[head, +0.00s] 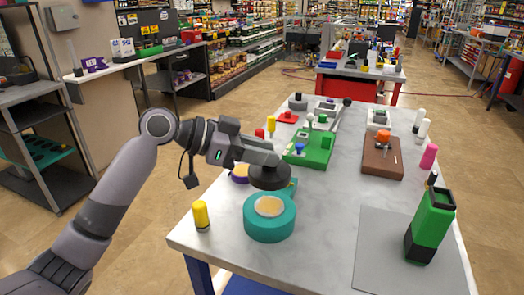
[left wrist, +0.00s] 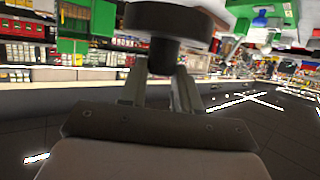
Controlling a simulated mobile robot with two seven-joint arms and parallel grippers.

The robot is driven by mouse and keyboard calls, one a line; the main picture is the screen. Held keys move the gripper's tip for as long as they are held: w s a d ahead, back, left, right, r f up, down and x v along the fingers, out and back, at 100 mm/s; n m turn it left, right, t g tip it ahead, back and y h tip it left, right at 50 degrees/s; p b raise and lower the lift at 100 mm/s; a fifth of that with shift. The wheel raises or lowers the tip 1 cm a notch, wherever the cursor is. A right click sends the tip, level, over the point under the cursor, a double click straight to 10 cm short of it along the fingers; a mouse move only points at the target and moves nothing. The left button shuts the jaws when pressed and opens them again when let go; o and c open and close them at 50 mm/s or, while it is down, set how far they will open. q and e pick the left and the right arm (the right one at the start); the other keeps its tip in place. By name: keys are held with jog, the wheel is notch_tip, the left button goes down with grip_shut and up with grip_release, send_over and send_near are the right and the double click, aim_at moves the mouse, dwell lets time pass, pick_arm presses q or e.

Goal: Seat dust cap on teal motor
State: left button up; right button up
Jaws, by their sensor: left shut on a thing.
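The teal motor (head: 269,222) is a short round drum with a tan disc on top, standing near the table's front edge. My left gripper (head: 264,160) is shut on the dark grey dust cap (head: 270,179). The cap shows as a wide disc below the fingers, above and slightly behind the motor's top, seemingly apart from it. In the left wrist view the cap (left wrist: 168,19) is a dark disc with a stem between the fingers. The motor cannot be made out there. My right gripper is not in view.
A yellow cylinder (head: 201,215) stands left of the motor. A purple-sided round part (head: 240,173) is partly hidden behind my gripper.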

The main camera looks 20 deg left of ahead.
aim_at(261, 170)
pick_arm(q)
jog(key=shift+d+f, duration=0.1)
notch_tip(261, 170, down, 4)
jog(key=b, duration=0.4)
jog(key=shift+f+b, duration=0.35)
jog(key=shift+f, duration=0.45)
jog(key=shift+r, duration=0.1)
jog(key=shift+f, duration=0.2)
dwell(0.5)
jog(key=shift+f+b, duration=0.3)
jog(key=shift+f, duration=0.7)
dwell(0.9)
dwell(0.5)
